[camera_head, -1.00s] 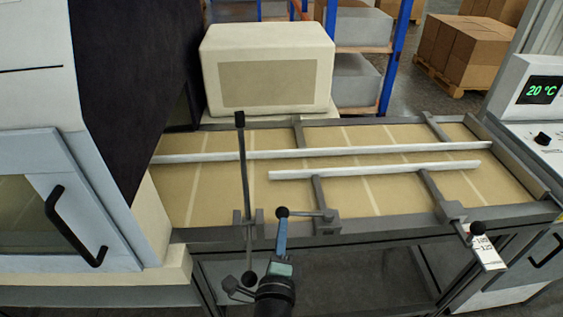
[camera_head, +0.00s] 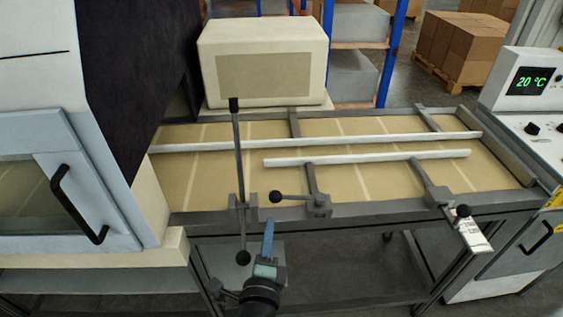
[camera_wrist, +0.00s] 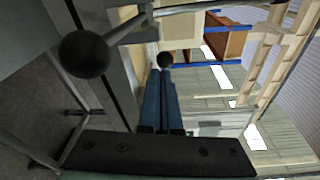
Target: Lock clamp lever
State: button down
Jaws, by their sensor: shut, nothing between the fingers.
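A short lever with a black ball knob (camera_head: 276,197) lies nearly level, pointing left from its grey clamp block (camera_head: 319,206) on the front rail. A tall lever (camera_head: 238,150) stands upright to its left, with a black grip on top and a ball (camera_head: 243,257) at its lower end. My gripper (camera_head: 268,224) is shut and empty, its blue fingertips just below the short lever's knob, with a small gap visible. In the wrist view the shut blue fingers (camera_wrist: 159,75) point near a small dark ball (camera_wrist: 165,60); a larger dark ball (camera_wrist: 85,54) is close at left.
Another ball-ended lever (camera_head: 463,211) sits at the right over a white scale plate (camera_head: 474,236). Two pale guide rails (camera_head: 370,156) cross the tan conveyor bed (camera_head: 400,183). A machine with a black-handled door (camera_head: 75,205) stands at left. A control panel (camera_head: 530,90) reads 20 °C.

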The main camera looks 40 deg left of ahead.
aim_at(242, 247)
jog(key=s+a, duration=0.1)
jog(key=s, duration=0.1)
jog(key=s+a+p, duration=0.1)
jog(key=s+a, duration=0.1)
jog(key=shift+s+a, duration=0.15)
jog(key=shift+a, duration=0.05)
jog(key=shift+s, duration=0.25)
jog(key=shift+a+f, duration=0.1)
